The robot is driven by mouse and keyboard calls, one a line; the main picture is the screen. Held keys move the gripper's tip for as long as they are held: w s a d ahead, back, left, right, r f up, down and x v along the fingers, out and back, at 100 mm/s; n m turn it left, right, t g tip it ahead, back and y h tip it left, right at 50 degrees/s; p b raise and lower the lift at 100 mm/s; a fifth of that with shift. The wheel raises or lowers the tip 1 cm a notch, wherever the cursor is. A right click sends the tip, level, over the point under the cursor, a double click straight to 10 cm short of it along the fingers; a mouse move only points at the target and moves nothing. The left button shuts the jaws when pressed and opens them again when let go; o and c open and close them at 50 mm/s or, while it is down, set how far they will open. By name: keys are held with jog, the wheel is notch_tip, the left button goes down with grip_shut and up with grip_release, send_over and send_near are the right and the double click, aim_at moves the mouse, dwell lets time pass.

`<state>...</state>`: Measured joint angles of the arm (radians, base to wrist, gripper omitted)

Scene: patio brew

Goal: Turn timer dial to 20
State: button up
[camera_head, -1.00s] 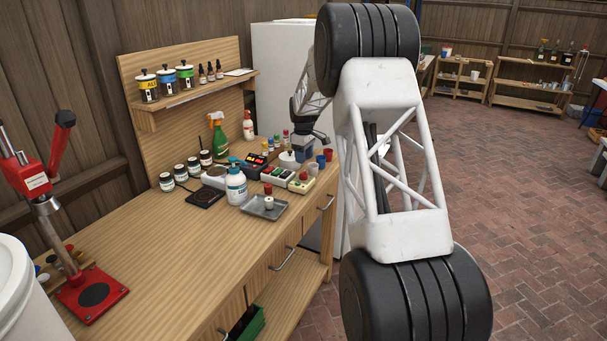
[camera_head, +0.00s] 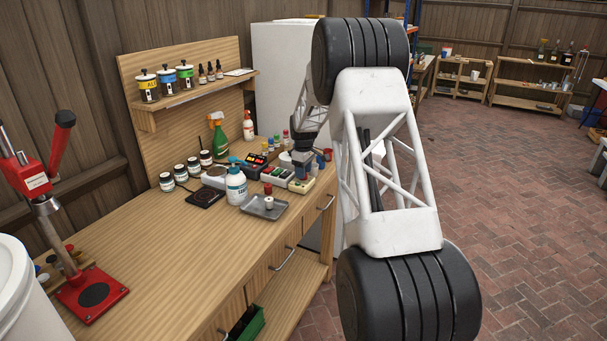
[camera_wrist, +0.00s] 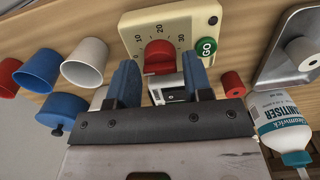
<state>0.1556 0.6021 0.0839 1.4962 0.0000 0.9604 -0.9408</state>
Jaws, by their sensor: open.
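The timer (camera_wrist: 133,35) is a cream box with a scale marked 0, 10, 20 and 30 around a red dial (camera_wrist: 158,57). A green GO button (camera_wrist: 207,47) sits beside the scale. I cannot make out the dial's exact setting. My gripper (camera_wrist: 160,75) is open, its two blue fingers spread on either side of the dial's lower edge in the wrist view. I cannot tell whether they touch it. In the head view my gripper (camera_head: 303,160) is over the cream boxes at the bench's far end and partly hides them.
White cups (camera_wrist: 86,62) and blue cups (camera_wrist: 40,68) stand left of the timer. A sanitiser bottle (camera_wrist: 283,125), a small red cylinder (camera_wrist: 232,84) and a metal tray (camera_wrist: 285,50) are on the right. The front of the bench (camera_head: 160,270) is mostly clear.

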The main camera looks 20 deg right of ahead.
jog(key=shift+f, duration=0.65)
jog(key=c, duration=0.6)
jog(key=shift+c, duration=0.2)
